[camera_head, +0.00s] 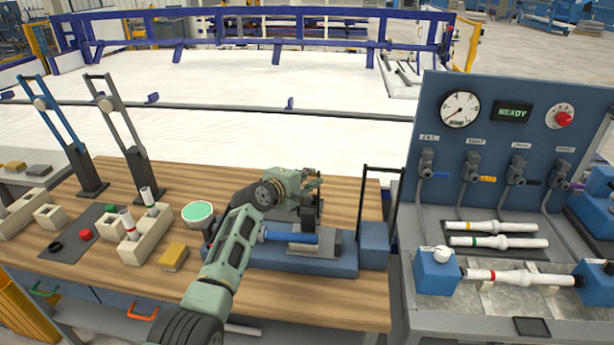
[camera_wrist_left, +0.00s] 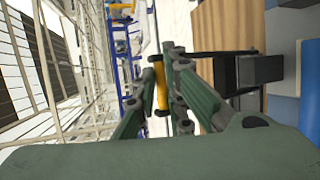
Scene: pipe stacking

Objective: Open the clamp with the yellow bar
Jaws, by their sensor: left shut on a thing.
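The clamp (camera_head: 307,212) is a dark upright part on a blue fixture base (camera_head: 335,263) on the wooden bench. The yellow bar (camera_wrist_left: 161,86) shows in the left wrist view between the green fingers. My left gripper (camera_head: 312,181) is at the top of the clamp in the head view, and it also shows in the left wrist view (camera_wrist_left: 165,80). It is shut on the yellow bar. The arm and fingers hide most of the bar in the head view. A blue cylinder (camera_head: 290,236) lies low on the fixture. My right gripper is not in view.
A black-framed post (camera_head: 365,195) stands close right of the clamp. Two lever stands (camera_head: 120,130) are at the back left. A green-topped round dish (camera_head: 198,213) and a yellow block (camera_head: 173,257) lie left of the arm. A blue test panel (camera_head: 515,130) stands at the right.

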